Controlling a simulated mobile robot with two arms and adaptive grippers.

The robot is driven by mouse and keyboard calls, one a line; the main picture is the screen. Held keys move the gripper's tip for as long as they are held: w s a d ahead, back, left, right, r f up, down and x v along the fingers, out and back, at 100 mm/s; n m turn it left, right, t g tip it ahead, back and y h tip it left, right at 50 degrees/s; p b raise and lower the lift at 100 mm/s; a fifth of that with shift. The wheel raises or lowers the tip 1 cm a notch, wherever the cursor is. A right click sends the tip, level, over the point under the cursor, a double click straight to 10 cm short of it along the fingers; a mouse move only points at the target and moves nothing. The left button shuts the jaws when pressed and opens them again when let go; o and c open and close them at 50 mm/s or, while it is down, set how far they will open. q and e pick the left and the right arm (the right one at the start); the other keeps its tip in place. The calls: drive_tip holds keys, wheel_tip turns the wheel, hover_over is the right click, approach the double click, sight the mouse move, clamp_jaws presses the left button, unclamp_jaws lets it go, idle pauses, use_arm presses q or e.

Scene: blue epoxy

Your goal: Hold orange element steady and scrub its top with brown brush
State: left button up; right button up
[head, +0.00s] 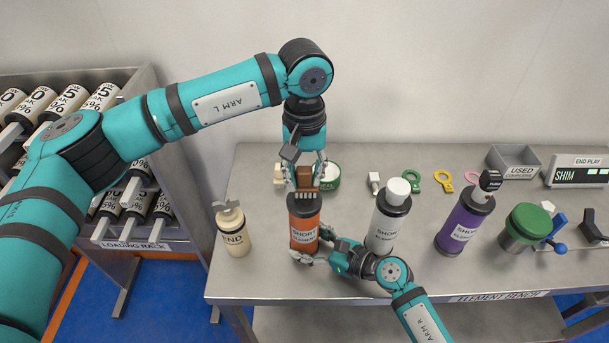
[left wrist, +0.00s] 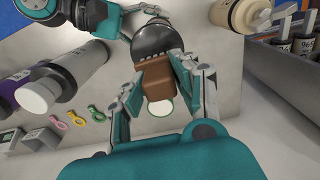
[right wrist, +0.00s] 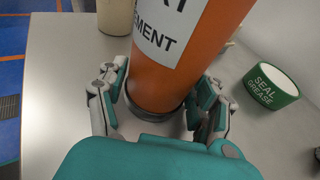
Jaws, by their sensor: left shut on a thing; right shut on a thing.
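The orange element (head: 304,232) stands upright on the bench, with a "SHORT" label and a dark top. My right gripper (head: 318,250) is shut around its lower part. The right wrist view shows both fingers against the orange body (right wrist: 165,75), just above its dark base. My left gripper (head: 304,170) points down and is shut on the brown brush (head: 304,181). The left wrist view shows the brush (left wrist: 158,82) between the fingers, by the dark top (left wrist: 150,38). Exact bristle contact is hard to tell.
A cream bottle (head: 232,232) stands left of the element, a white-capped grey element (head: 387,222) to the right, and a purple element (head: 462,225) farther right. A green seal grease tub (right wrist: 270,86) sits behind. The loading rack (head: 140,235) is left of the bench.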

use_arm(q)
drive_tip(key=shift+s+f, duration=0.2)
drive_tip(key=shift+s, duration=0.5)
drive_tip(key=shift+r, duration=0.1)
drive_tip(key=shift+r, duration=3)
use_arm(e)
drive_tip(key=o, duration=1.2)
drive_tip(key=shift+c, duration=0.2)
